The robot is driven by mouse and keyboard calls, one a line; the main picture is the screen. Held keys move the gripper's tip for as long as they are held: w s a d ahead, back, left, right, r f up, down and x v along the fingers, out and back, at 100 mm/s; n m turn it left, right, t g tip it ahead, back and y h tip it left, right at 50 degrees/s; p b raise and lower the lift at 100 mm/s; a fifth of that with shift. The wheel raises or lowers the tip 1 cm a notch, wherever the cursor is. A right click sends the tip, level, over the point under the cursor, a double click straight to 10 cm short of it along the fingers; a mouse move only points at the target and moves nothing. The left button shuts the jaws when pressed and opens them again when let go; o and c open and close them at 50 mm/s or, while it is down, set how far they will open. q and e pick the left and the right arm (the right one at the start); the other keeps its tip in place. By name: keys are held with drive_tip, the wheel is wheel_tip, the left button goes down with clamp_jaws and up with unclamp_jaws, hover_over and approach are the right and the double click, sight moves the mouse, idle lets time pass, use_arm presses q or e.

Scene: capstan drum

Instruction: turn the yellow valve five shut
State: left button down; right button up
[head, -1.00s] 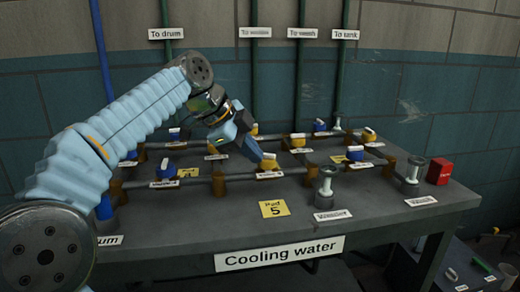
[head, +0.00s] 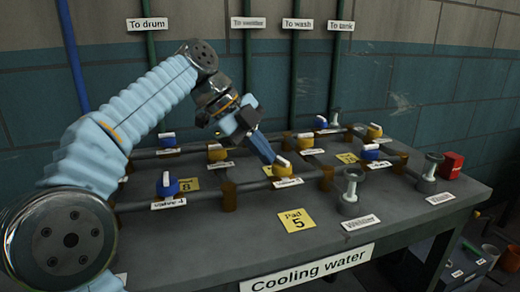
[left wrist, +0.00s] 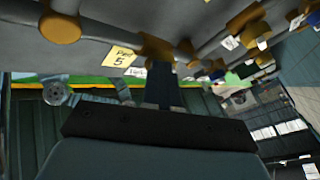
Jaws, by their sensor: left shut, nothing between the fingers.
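A yellow valve (head: 283,171) with a white handle sits on the front pipe, just behind the yellow Pad 5 card (head: 297,219). The small label in front of it is too small to read. My left gripper (head: 272,157) is shut and empty, pointing down with its tips right at the valve's left side. I cannot tell whether they touch the handle. In the left wrist view, the shut fingers (left wrist: 166,88) reach toward the yellow valve (left wrist: 155,48) and hide part of it. The Pad 5 card (left wrist: 120,55) shows beside it. My right gripper is not in view.
A blue valve (head: 167,186) stands left on the same pipe. Other yellow valves (head: 216,153) and blue valves (head: 370,153) sit farther back. A grey upright fitting (head: 350,190) stands to the right. A red box (head: 452,165) is at the bench's right end.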

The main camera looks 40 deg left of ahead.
use_arm(q)
drive_tip(key=shift+w+a, duration=0.2)
drive_tip(key=shift+w, duration=0.2)
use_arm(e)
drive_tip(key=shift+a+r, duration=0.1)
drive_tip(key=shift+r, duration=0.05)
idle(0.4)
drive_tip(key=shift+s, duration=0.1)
